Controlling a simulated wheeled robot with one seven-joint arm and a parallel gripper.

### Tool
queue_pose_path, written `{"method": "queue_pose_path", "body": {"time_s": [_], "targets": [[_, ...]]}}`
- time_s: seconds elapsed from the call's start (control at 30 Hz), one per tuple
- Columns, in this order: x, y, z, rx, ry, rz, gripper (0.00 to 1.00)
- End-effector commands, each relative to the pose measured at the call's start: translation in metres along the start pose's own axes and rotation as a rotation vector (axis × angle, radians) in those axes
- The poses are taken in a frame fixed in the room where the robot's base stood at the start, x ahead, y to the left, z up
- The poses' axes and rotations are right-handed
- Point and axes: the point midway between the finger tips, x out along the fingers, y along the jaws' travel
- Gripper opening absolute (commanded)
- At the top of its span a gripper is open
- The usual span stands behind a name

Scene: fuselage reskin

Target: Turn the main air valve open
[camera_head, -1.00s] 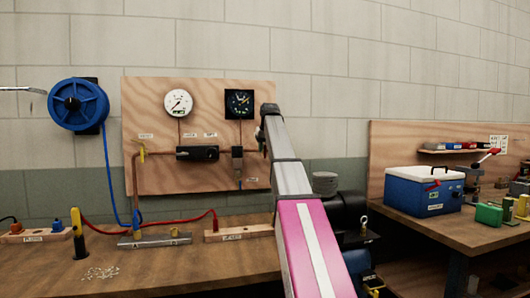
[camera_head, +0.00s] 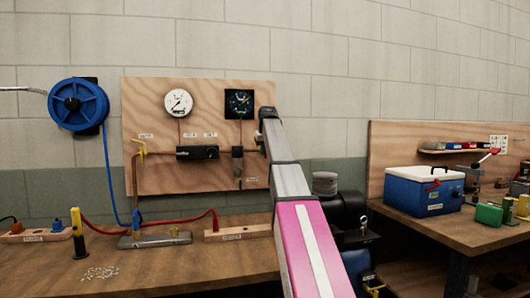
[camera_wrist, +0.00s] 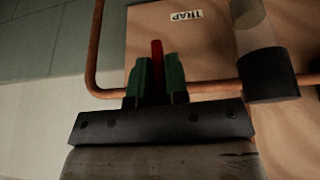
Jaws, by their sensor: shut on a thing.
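In the wrist view, my gripper (camera_wrist: 156,72) has its two green fingers shut on a red handle (camera_wrist: 157,46), which stands up between them. A copper pipe (camera_wrist: 212,87) runs across just behind the fingers, and the handle appears to belong to the air valve on this line. The valve body is hidden by the fingers. In the head view, my arm reaches the right edge of the wooden panel (camera_head: 150,105) and hides the handle and most of the gripper. The trap (camera_head: 237,160) hangs just left of it; its dark and clear cylinder also shows in the wrist view (camera_wrist: 270,75).
A white gauge (camera_head: 178,102) and a dark gauge (camera_head: 239,103) sit above the pipe. A yellow handle (camera_head: 141,150) is on the pipe's left end. The blue hose reel (camera_head: 78,104) hangs at left. A blue cooler (camera_head: 415,192) stands on the right bench.

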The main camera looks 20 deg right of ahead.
Motion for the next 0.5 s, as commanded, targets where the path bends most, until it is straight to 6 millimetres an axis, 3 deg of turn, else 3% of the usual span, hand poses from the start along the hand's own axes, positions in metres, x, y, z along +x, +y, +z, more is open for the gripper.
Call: {"method": "queue_pose_path", "body": {"time_s": [0.5], "targets": [[0.0002,-0.004,0.0013,-0.15,0.0,0.358,0.0]]}}
